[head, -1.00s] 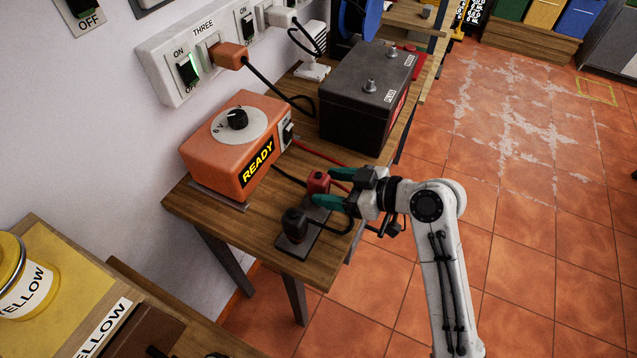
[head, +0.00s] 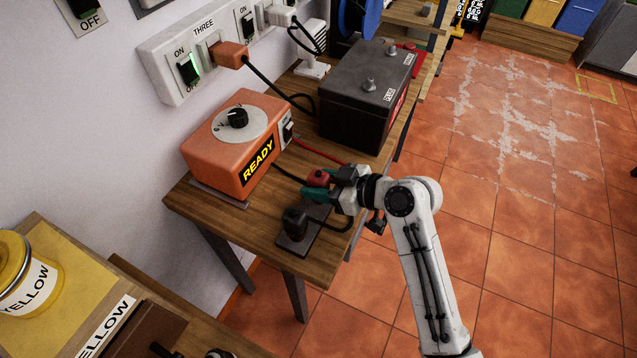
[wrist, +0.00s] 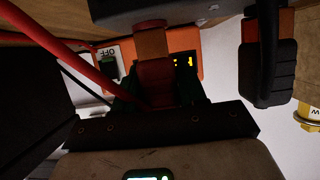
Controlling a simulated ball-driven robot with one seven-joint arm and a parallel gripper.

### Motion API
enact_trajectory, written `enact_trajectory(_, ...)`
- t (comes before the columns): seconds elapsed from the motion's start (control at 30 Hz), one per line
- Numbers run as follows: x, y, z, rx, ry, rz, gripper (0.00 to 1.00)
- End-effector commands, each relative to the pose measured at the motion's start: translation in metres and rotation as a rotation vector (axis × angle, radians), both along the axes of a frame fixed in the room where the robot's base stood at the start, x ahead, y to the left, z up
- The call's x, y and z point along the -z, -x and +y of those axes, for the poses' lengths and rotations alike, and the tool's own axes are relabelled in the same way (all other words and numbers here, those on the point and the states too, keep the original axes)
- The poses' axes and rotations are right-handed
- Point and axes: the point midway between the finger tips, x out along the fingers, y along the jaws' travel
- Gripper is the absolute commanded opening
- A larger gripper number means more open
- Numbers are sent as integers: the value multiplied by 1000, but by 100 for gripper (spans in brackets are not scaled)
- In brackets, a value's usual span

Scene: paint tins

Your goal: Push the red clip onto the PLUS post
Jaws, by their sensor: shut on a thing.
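The red clip (head: 318,179) sits at the dark holder plate (head: 299,240) on the wooden table. My gripper (head: 320,190) is shut on it, with the green fingers on its sides. In the wrist view the red clip (wrist: 156,82) is between the dark green fingers, with a red cable beside it. Whether the clip touches the plate is hard to tell. The black clip (head: 295,222) stands on the same plate, nearer the front; it also shows in the wrist view (wrist: 268,65). The black battery (head: 360,105) has two metal posts on top, both bare: one at the back (head: 391,50), one nearer (head: 368,83).
The orange charger (head: 235,145), labelled READY, stands left of the battery. A red cable (head: 318,153) and a dark cable run across the table (head: 215,208) between charger and clips. The wall socket strip (head: 205,50) is behind. Floor to the right is clear.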

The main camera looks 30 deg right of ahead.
Motion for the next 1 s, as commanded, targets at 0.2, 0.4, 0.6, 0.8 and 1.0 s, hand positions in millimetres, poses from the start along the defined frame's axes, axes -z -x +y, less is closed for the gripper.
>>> enact_trajectory(0.2,0,0,0,0,0,0,9)
enact_trajectory(0.4,-1,0,0,0,0,-1,8)
enact_trajectory(0.6,-14,-1,0,-1,2,-5,8)
enact_trajectory(0.8,-45,12,2,-2,1,-5,8)
enact_trajectory(1.0,-90,48,8,-1,2,-6,8)
